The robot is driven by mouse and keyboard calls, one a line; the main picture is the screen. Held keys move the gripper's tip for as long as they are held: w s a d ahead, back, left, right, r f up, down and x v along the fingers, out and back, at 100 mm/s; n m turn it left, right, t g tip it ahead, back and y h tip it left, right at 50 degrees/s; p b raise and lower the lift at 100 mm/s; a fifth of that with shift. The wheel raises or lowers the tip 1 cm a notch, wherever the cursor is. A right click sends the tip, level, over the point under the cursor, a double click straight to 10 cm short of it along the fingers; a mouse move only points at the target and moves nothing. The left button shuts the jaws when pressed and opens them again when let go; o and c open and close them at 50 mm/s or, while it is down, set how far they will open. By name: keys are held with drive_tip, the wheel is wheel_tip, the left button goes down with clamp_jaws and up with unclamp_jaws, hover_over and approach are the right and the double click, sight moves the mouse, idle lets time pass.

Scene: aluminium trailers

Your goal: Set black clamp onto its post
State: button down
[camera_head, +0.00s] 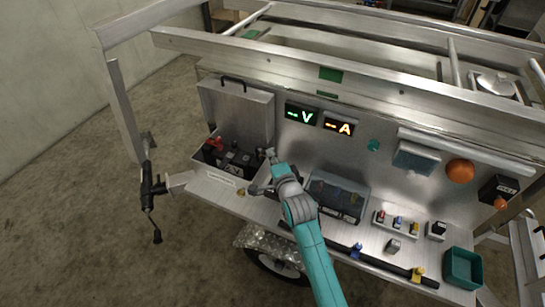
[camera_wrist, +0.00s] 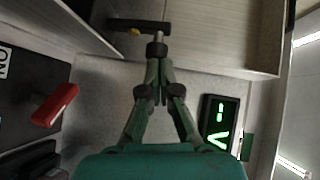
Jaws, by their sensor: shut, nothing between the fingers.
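The battery (camera_head: 235,163) sits in an open metal box at the left of the trailer panel. A red clamp (camera_head: 216,143) stands at its left end; its red handle (camera_wrist: 55,105) shows in the wrist view. Dark parts at the battery's right (camera_head: 247,159) show as black pieces (camera_wrist: 38,160) low left in the wrist view; I cannot tell which is the black clamp or its post. My gripper (camera_head: 269,154) is at the box's right side, fingers shut and empty. In the wrist view its fingertips (camera_wrist: 157,45) meet just short of a dark bar (camera_wrist: 140,26).
The raised box lid (camera_head: 238,110) stands behind the battery. Lit V (camera_head: 301,114) and A (camera_head: 338,126) displays are right of it. A clear-lidded case (camera_head: 337,197), small coloured parts (camera_head: 398,222) and a teal bin (camera_head: 463,268) occupy the shelf to the right.

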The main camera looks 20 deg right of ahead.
sight(264, 149)
drive_tip(key=shift+w+a+r+n+g+h, duration=0.3)
drive_tip(key=shift+w+a+r+n+g, duration=0.6)
drive_tip(key=shift+n+g, duration=0.25)
drive_tip(key=shift+w+a+r+n+g+h, duration=0.15)
drive_tip(key=shift+w+a+n+g+h, duration=0.15)
drive_tip(key=shift+w+a+n+g, duration=0.25)
drive_tip(key=shift+w+a+r+n+g+h, duration=0.15)
drive_tip(key=shift+w+a+n+g+h, duration=0.2)
drive_tip(key=shift+g, duration=0.35)
drive_tip(key=shift+w+a+f+n+g+h, duration=0.1)
drive_tip(key=shift+w+a+n+g+h, duration=0.65)
drive_tip(key=shift+w+a+g, duration=0.35)
drive_tip(key=shift+w+a+f+n+g+h, duration=0.25)
drive_tip(key=shift+w+a+n+g+h, duration=0.1)
drive_tip(key=shift+g+h, duration=0.15)
drive_tip(key=shift+w+a+f+n+g+h, duration=0.2)
drive_tip(key=shift+n+g+h, duration=0.2)
drive_tip(key=shift+g, duration=0.2)
drive_tip(key=shift+d, duration=0.1)
drive_tip(key=shift+r, duration=0.1)
drive_tip(key=shift+r, duration=0.7)
